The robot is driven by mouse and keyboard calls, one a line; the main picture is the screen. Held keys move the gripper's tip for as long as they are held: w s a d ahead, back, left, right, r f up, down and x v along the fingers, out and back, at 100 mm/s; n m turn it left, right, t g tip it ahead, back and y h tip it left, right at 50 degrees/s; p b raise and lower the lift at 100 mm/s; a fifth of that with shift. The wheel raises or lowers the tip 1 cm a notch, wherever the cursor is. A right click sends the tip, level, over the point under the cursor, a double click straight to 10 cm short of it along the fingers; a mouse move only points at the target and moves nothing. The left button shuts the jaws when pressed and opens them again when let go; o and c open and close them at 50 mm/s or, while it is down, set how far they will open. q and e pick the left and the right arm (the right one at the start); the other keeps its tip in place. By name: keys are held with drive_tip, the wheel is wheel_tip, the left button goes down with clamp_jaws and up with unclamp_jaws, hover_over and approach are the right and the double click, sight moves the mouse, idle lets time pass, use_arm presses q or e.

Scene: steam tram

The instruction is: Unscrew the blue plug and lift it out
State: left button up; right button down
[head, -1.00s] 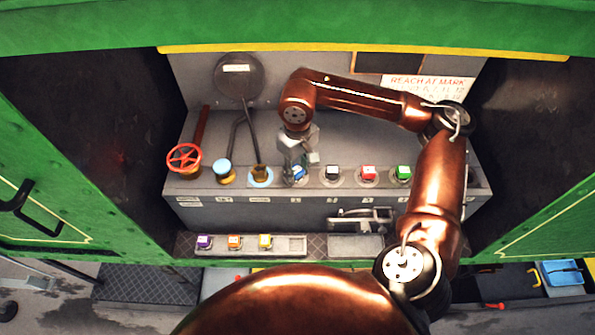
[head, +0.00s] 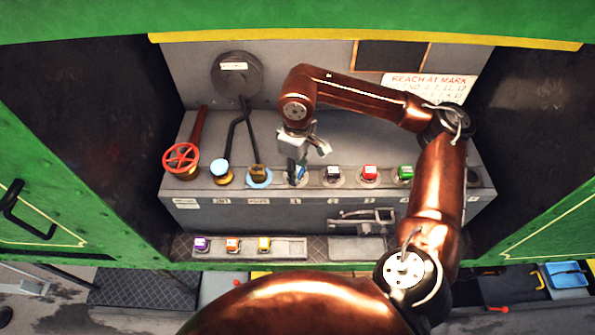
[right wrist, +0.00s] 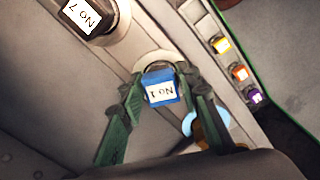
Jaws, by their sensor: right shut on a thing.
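The blue plug (head: 302,172) stands at its ring on the grey bench ledge, left of the black plug. In the right wrist view the blue plug (right wrist: 161,86) shows a white "No 1" label between the two green fingers. My right gripper (head: 298,174) points down and is shut on the blue plug; in the right wrist view the gripper (right wrist: 160,92) has a finger on each side of it. The pale socket ring (right wrist: 155,58) shows just behind the plug. I cannot tell how far the plug is out of its seat. My left gripper is not in view.
The black plug (head: 333,173), red plug (head: 369,173) and green plug (head: 405,173) stand to the right. Levers and a red handwheel (head: 181,158) stand to the left.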

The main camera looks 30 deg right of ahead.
drive_tip(key=shift+r, duration=0.1)
idle(0.3)
drive_tip(key=shift+r+p, duration=1.8)
drive_tip(key=shift+r, duration=1.95)
